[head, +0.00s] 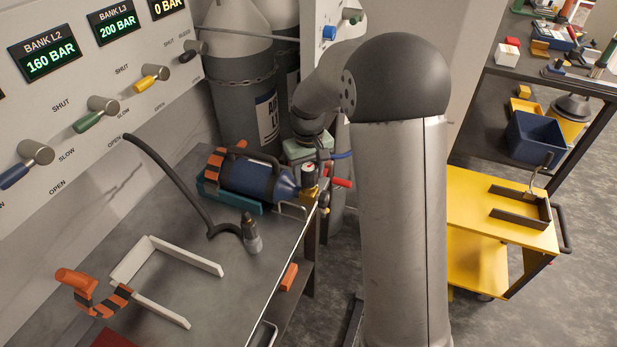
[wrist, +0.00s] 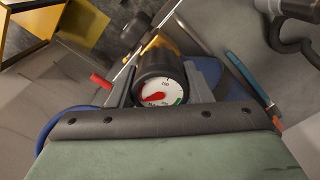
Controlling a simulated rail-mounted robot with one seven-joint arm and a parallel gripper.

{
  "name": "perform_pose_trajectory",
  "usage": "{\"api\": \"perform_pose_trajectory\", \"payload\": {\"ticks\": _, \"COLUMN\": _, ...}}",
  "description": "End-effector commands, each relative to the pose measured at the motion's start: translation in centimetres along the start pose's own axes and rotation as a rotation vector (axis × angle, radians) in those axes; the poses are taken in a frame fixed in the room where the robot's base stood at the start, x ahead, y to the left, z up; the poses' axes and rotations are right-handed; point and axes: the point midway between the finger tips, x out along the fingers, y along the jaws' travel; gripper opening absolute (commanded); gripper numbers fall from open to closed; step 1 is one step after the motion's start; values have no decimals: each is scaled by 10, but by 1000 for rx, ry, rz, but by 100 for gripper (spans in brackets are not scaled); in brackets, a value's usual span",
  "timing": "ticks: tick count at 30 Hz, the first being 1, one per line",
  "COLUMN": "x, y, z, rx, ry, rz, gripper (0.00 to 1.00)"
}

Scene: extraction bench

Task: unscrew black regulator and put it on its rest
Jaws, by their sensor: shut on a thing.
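The black regulator (wrist: 158,68) shows in the wrist view, its white gauge dial with a red needle facing the camera. In the head view its gauge (head: 309,169) is at the valve end of a blue cylinder (head: 243,176), by the brass valve (head: 309,190). The cylinder lies on the bench with orange and black straps. My gripper (wrist: 165,85) is shut on the regulator, one finger on each side of the dial. The thread between regulator and valve is hidden. I cannot tell which fixture is the regulator's rest.
A teal cradle (head: 228,198) holds the cylinder. A black hose ends in a fitting (head: 251,238) on the bench (head: 225,285). A white U-shaped frame (head: 190,255) and an orange strap (head: 80,288) lie nearer. A yellow cart (head: 480,205) with a dark bracket (head: 515,218) stands right.

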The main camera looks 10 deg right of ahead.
Motion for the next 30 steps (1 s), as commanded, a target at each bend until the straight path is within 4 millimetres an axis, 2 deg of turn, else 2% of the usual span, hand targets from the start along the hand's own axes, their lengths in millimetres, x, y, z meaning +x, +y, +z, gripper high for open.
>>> {"api": "perform_pose_trajectory", "payload": {"ticks": 15, "x": -5, "y": 1, "z": 0, "rx": -1065, "ry": 0, "rz": -2, "gripper": 18}}
{"api": "perform_pose_trajectory", "payload": {"ticks": 18, "x": -4, "y": 0, "z": 0, "rx": -1229, "ry": -1, "rz": -2, "gripper": 18}}
{"api": "perform_pose_trajectory", "payload": {"ticks": 22, "x": -2, "y": 0, "z": 0, "rx": -1325, "ry": 0, "rz": 0, "gripper": 18}}
{"api": "perform_pose_trajectory", "payload": {"ticks": 28, "x": -1, "y": 0, "z": 0, "rx": -1330, "ry": 0, "rz": 1, "gripper": 18}}
{"api": "perform_pose_trajectory", "payload": {"ticks": 29, "x": -1, "y": 0, "z": 0, "rx": -1330, "ry": 0, "rz": 1, "gripper": 51}}
{"api": "perform_pose_trajectory", "payload": {"ticks": 30, "x": -1, "y": 0, "z": 0, "rx": -1329, "ry": 0, "rz": 1, "gripper": 62}}
